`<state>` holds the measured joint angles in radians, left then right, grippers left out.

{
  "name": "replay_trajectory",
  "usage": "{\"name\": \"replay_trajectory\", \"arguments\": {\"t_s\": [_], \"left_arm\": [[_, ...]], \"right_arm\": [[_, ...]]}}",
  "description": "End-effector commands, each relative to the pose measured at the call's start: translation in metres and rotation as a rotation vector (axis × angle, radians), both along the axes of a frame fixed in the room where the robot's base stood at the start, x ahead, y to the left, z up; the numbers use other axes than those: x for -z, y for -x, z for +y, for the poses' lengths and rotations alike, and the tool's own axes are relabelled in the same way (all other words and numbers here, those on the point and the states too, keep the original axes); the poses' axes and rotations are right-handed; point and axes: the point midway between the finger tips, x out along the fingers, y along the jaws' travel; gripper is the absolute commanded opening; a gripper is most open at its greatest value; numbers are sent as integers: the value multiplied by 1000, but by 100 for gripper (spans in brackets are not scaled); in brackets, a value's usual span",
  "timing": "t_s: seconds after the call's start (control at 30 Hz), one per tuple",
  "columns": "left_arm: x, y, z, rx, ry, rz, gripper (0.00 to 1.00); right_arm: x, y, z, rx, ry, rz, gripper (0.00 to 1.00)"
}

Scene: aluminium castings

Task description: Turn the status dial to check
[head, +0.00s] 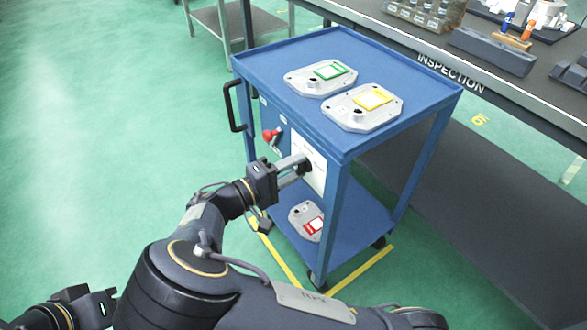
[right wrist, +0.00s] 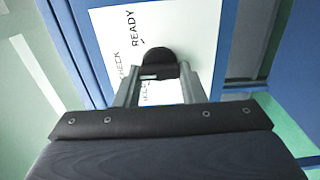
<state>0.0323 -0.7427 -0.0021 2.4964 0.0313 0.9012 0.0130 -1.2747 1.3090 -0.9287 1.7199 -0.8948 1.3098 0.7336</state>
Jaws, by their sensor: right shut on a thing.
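The status dial is a round black knob (right wrist: 158,60) on a white label plate (right wrist: 200,40) fixed to the side of the blue cart. The plate reads READY and CHECK in the right wrist view; a third word is partly hidden by a finger. My right gripper (head: 302,167) is shut on the dial, with one grey finger on either side of it. A small pale mark shows on the knob between the fingers, but I cannot tell which word it points to. My left gripper (head: 98,305) is at the lower left, away from the cart; its fingers do not show clearly.
The blue cart (head: 290,55) carries two grey castings on top, one with a green tag (head: 331,71) and one with a yellow tag (head: 373,99). A red-tagged casting (head: 303,222) lies on its lower shelf. A red knob (head: 270,134) sits left of the plate. An inspection bench (head: 480,80) stands behind.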

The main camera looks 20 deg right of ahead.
Motion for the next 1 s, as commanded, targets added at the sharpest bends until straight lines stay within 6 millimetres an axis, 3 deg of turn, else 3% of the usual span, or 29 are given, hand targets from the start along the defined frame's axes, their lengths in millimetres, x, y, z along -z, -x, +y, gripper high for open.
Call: {"name": "replay_trajectory", "arguments": {"t_s": [0.4,0.43,0.57,0.87,1.0], "left_arm": [[0,0,0,0,0,0,36],[0,0,0,0,0,0,36],[0,0,0,0,0,0,36],[0,0,0,0,0,0,36],[-4,0,0,0,0,0,36]], "right_arm": [[1,0,1,-1,-4,-3,14],[1,0,1,-1,-4,-3,40],[1,0,1,-1,-3,-3,57],[0,0,2,-1,-2,-3,58],[-1,4,15,-4,-2,-5,58]]}}
